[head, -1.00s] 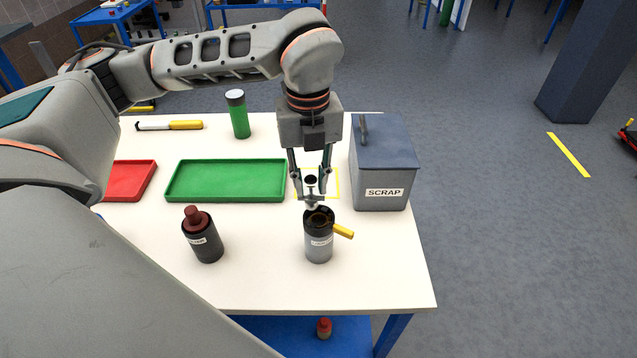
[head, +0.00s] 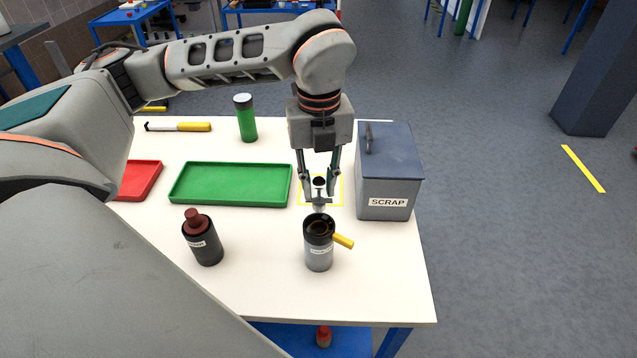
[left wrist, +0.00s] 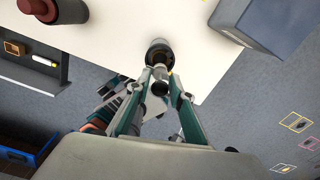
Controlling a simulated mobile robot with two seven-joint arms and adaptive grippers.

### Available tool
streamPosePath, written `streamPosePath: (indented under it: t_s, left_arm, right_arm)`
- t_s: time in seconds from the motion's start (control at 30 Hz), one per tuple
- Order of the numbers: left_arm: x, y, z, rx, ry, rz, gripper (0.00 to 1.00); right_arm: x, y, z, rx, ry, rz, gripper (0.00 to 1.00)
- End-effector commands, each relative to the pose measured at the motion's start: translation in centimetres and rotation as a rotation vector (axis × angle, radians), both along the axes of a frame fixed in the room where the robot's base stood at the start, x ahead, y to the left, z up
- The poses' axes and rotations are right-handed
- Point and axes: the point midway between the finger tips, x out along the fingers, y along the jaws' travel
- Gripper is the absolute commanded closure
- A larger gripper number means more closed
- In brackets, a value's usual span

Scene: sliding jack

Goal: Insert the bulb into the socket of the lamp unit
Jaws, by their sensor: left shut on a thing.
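The lamp unit (head: 319,258) is a grey cylinder standing upright on the white table, with a dark open top and a yellow handle on its right. My left gripper (head: 319,199) points down and is shut on the small bulb (head: 319,207), which has a pale lower part. The bulb appears just above and behind the lamp unit's rim; I cannot tell whether they touch. In the left wrist view the lamp unit (left wrist: 158,46) is just beyond the fingertips (left wrist: 160,78), and the fingers partly hide the bulb. My right gripper is in neither view.
A grey SCRAP bin (head: 388,190) stands right of the gripper. A green tray (head: 230,201) and a dark bottle with a red cap (head: 205,245) are left. A green cylinder (head: 246,120) stands farther back. The table's front right is clear.

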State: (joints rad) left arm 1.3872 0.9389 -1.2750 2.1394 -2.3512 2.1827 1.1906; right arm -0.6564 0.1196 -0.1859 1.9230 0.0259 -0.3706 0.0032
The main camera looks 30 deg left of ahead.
Motion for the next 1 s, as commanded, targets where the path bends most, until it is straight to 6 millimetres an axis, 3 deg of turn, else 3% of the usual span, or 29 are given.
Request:
streamPosePath:
  t_s: [0.5,1.0]
  left_arm:
    - [0.0,0.0,-4.8,0.0,0.001,0.001,0.93]
    - [0.0,0.0,-5.4,0.0,0.001,0.0,0.93]
  right_arm:
    - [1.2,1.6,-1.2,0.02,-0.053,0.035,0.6]
    - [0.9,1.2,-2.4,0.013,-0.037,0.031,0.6]
